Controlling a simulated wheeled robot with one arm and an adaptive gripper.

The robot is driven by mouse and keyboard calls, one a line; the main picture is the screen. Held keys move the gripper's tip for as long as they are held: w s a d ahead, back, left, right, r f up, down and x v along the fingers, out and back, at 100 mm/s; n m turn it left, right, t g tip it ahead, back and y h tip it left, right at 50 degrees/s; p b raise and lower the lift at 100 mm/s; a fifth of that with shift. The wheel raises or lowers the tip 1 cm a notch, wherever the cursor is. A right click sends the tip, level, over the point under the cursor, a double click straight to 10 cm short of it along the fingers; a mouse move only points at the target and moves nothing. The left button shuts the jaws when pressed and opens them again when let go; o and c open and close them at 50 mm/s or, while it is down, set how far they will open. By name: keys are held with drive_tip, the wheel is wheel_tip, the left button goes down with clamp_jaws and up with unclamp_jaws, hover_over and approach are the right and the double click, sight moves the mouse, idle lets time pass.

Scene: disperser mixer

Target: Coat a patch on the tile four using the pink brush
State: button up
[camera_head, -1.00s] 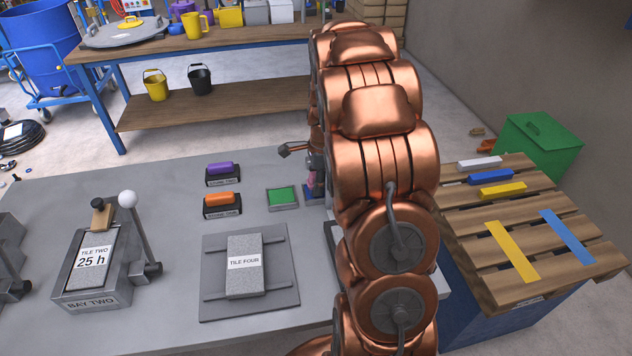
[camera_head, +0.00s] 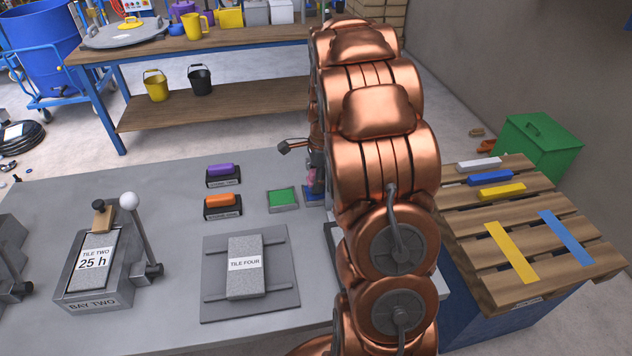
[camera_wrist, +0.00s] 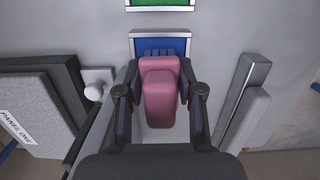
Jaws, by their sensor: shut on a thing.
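The pink brush (camera_wrist: 160,95) is between the fingers of my gripper (camera_wrist: 160,92) in the wrist view, and the gripper is shut on it. The brush is over or beside a blue pad in a silver frame (camera_wrist: 188,47); contact cannot be told. In the head view my arm hides most of the gripper, and a bit of the brush (camera_head: 313,183) shows left of it. Tile four (camera_head: 245,268), a grey speckled slab with a white label, lies on a grey plate (camera_head: 215,309) on the table, left of my arm.
A green pad (camera_head: 283,197), an orange brush (camera_head: 222,200) and a purple brush (camera_head: 221,170) sit behind tile four. Bay two (camera_head: 93,295) with a white-knobbed lever stands left. In the wrist view, a panel (camera_wrist: 35,110) is left and grey bars (camera_wrist: 245,105) are right.

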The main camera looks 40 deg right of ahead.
drive_tip(key=shift+r+p, duration=0.9)
drive_tip(key=shift+r, duration=1.8)
